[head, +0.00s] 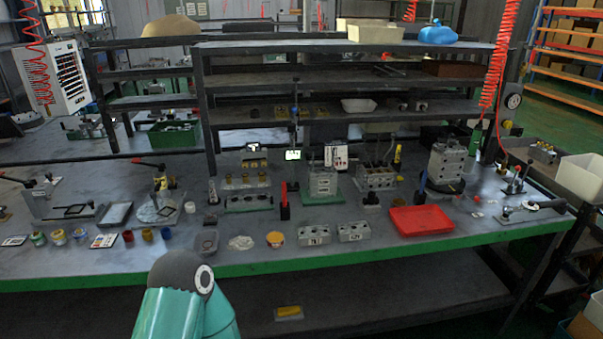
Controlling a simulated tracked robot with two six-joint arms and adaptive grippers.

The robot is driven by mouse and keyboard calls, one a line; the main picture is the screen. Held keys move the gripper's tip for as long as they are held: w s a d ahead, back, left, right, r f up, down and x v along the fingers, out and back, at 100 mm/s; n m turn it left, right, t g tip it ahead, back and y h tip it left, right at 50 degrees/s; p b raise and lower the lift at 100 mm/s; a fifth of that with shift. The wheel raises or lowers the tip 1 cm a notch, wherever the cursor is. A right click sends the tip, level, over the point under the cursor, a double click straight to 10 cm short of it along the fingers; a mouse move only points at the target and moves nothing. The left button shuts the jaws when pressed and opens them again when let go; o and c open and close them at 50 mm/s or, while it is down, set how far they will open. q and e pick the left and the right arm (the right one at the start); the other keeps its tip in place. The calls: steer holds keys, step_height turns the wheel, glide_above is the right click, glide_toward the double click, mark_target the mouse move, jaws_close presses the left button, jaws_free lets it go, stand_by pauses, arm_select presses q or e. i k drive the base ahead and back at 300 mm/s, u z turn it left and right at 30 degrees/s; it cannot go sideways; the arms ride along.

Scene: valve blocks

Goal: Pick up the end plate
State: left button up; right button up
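I cannot tell for sure which part is the end plate. Two small grey metal blocks with dark markings, the left block (314,236) and the right block (354,232), lie side by side near the front edge of the bench. Larger valve blocks stand behind them: one block (323,183) on a green base, a wider block (376,178), and a tall block (446,163) on a dark round base. Neither gripper is in view. Only a teal link of one of my arms shows at the bottom, in front of the bench.
The grey workbench (340,262) has a green front edge. A red tray (421,220) sits right of the small blocks. An orange-topped tub (275,239) and a clear dish (206,242) lie left of them. Small pots and lever clamps crowd the left side. Shelves (330,48) rise behind.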

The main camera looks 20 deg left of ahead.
mark_target(319, 172)
steer(key=i, duration=0.9)
steer(key=u, duration=0.05)
